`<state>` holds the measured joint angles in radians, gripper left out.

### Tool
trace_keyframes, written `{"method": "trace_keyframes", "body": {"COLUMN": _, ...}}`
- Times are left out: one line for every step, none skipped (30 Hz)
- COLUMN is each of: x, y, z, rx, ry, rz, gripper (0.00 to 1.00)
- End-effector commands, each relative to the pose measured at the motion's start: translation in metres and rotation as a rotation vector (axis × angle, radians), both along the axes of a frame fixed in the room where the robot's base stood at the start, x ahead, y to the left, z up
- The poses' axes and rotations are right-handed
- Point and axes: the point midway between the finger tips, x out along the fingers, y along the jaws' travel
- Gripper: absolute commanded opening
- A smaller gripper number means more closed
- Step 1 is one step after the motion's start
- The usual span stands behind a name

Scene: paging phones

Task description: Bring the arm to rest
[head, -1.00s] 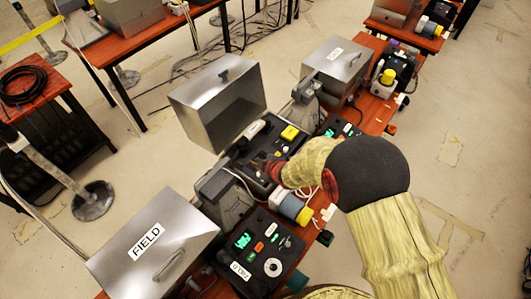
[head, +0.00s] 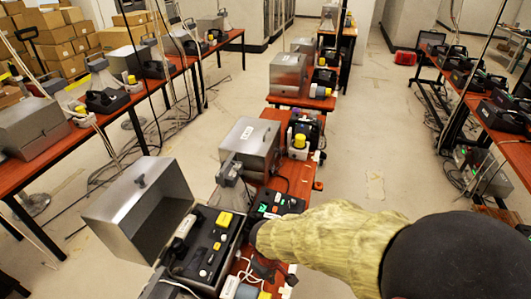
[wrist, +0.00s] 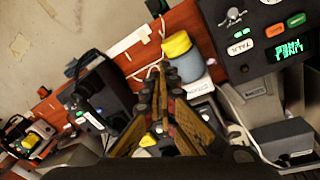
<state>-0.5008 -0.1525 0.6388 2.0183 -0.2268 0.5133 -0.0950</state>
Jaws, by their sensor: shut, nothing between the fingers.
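My arm, in a yellow-green sleeve (head: 325,239) with a black joint, reaches in from the lower right in the head view, its end over the near table beside an open metal box (head: 142,212). In the wrist view my gripper (wrist: 160,97) is shut and empty, its fingers meeting in mid-picture. Beyond its tips is a grey-blue cylinder with a yellow cap (wrist: 180,55). A paging phone with a lit green display (wrist: 288,52) is at the upper right. The phone in the open box (head: 207,250) has a yellow button. I cannot tell the fingertips' height above the table.
A closed metal box (head: 250,146) and a yellow-topped device (head: 303,137) stand farther along the red-brown table (head: 283,118). Another table with phones and boxes runs along the left (head: 75,140). More phones line a table at right (head: 500,140).

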Motion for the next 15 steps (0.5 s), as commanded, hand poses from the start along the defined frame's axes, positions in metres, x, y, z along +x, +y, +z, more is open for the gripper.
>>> {"method": "trace_keyframes", "body": {"x": -0.008, "y": -0.018, "z": 0.021, "rx": 0.008, "ry": 0.002, "rz": -0.073, "gripper": 0.00}}
{"method": "trace_keyframes", "body": {"x": -0.014, "y": -0.028, "z": 0.033, "rx": 0.013, "ry": 0.009, "rz": -0.117, "gripper": 0.00}}
{"method": "trace_keyframes", "body": {"x": -0.024, "y": -0.040, "z": 0.048, "rx": 0.021, "ry": 0.014, "rz": -0.173, "gripper": 0.00}}
{"method": "trace_keyframes", "body": {"x": -0.031, "y": -0.050, "z": 0.058, "rx": 0.028, "ry": 0.018, "rz": -0.213, "gripper": 0.00}}
{"method": "trace_keyframes", "body": {"x": -0.039, "y": -0.058, "z": 0.068, "rx": 0.036, "ry": 0.023, "rz": -0.251, "gripper": 0.00}}
{"method": "trace_keyframes", "body": {"x": -0.049, "y": -0.069, "z": 0.081, "rx": 0.047, "ry": 0.024, "rz": -0.300, "gripper": 0.00}}
{"method": "trace_keyframes", "body": {"x": -0.056, "y": -0.076, "z": 0.090, "rx": 0.059, "ry": 0.023, "rz": -0.337, "gripper": 0.00}}
{"method": "trace_keyframes", "body": {"x": -0.064, "y": -0.084, "z": 0.098, "rx": 0.070, "ry": 0.021, "rz": -0.369, "gripper": 0.00}}
{"method": "trace_keyframes", "body": {"x": -0.074, "y": -0.092, "z": 0.109, "rx": 0.087, "ry": 0.016, "rz": -0.412, "gripper": 0.00}}
{"method": "trace_keyframes", "body": {"x": -0.081, "y": -0.099, "z": 0.117, "rx": 0.100, "ry": 0.010, "rz": -0.442, "gripper": 0.00}}
{"method": "trace_keyframes", "body": {"x": -0.087, "y": -0.105, "z": 0.124, "rx": 0.115, "ry": 0.001, "rz": -0.470, "gripper": 0.00}}
{"method": "trace_keyframes", "body": {"x": -0.095, "y": -0.112, "z": 0.133, "rx": 0.136, "ry": -0.013, "rz": -0.506, "gripper": 0.00}}
{"method": "trace_keyframes", "body": {"x": -0.101, "y": -0.118, "z": 0.140, "rx": 0.151, "ry": -0.027, "rz": -0.531, "gripper": 0.00}}
{"method": "trace_keyframes", "body": {"x": -0.106, "y": -0.122, "z": 0.147, "rx": 0.168, "ry": -0.045, "rz": -0.553, "gripper": 0.00}}
{"method": "trace_keyframes", "body": {"x": -0.111, "y": -0.129, "z": 0.155, "rx": 0.190, "ry": -0.074, "rz": -0.581, "gripper": 0.00}}
